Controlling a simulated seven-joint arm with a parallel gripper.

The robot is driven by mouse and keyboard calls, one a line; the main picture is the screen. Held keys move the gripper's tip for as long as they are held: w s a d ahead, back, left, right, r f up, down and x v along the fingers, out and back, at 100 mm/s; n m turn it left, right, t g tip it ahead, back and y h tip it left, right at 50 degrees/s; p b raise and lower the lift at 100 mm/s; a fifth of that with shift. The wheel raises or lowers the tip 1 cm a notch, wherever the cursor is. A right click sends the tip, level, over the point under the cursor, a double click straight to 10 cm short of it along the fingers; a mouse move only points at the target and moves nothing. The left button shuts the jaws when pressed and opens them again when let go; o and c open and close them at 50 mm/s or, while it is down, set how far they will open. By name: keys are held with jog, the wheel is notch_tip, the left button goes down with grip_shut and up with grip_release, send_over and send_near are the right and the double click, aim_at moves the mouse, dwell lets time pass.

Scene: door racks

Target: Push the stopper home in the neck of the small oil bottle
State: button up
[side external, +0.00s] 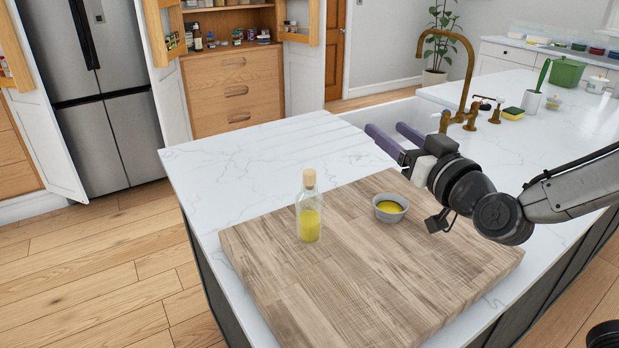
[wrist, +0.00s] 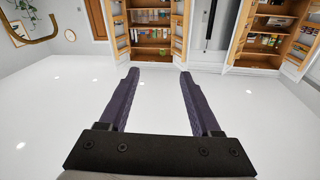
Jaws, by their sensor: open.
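The small oil bottle (side external: 309,217) stands upright on the wooden board in the side external view. It is clear glass with yellow oil in its lower part. The stopper (side external: 309,179), a pale cork-like piece, sits upright at the top of the neck and stands up above it; how deep it sits I cannot tell. My gripper (side external: 396,140) is up and to the right of the bottle, apart from it, with its purple fingers pointing left. In the wrist view my gripper (wrist: 157,82) is open and empty. The bottle is not in the wrist view.
The wooden board (side external: 350,290) lies on a white marble counter (side external: 240,165). A small grey bowl of yellow liquid (side external: 390,207) stands on the board right of the bottle. A brass tap (side external: 466,85) and sink are behind my gripper. The counter left of the bottle is clear.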

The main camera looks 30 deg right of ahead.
aim_at(310, 180)
jog(key=s+a+f+n+g+y, duration=0.1)
jog(key=a+f+n+y, duration=0.2)
jog(key=a+f, duration=0.6)
jog(key=w, duration=0.5)
jog(key=w+r, duration=0.1)
jog(key=w, duration=0.2)
jog(key=shift+a, duration=0.4)
jog(key=shift+w+a+f, duration=0.1)
jog(key=shift+w+f, duration=0.1)
jog(key=shift+w, duration=1.15)
jog(key=shift+w+f, duration=0.2)
jog(key=shift+w, duration=1.15)
grip_shut()
